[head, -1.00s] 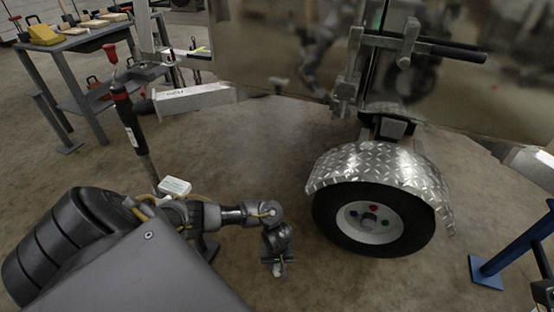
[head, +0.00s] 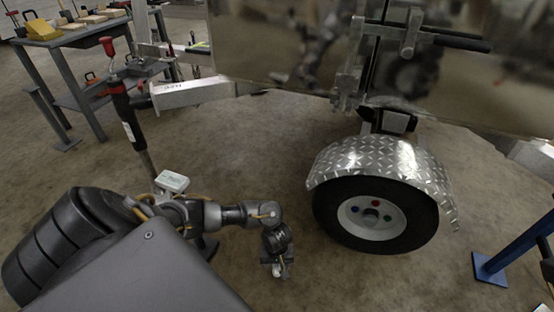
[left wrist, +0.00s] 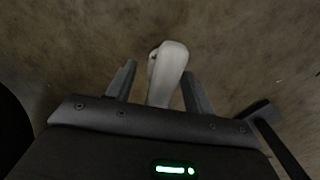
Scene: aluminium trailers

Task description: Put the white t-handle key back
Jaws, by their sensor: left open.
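A white, rounded, handle-like piece (left wrist: 171,62) stands between the two fingers of my left gripper in the left wrist view. It looks like the white t-handle key, but only part of it shows and its lower end is hidden by the gripper body. My left gripper (left wrist: 157,82) is open around it, with a gap visible on the right side. In the head view my left gripper (head: 278,268) points down over the floor, left of the wheel, with a small whitish bit at its jaws. My right gripper is not in view.
A trailer wheel (head: 375,216) under a chequer-plate fender (head: 385,165) stands to the right. A jack post with a red handle (head: 107,47) and a pale drawbar (head: 195,93) are at the left. A grey workbench (head: 70,37) stands behind. A blue stand (head: 491,268) is at the right.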

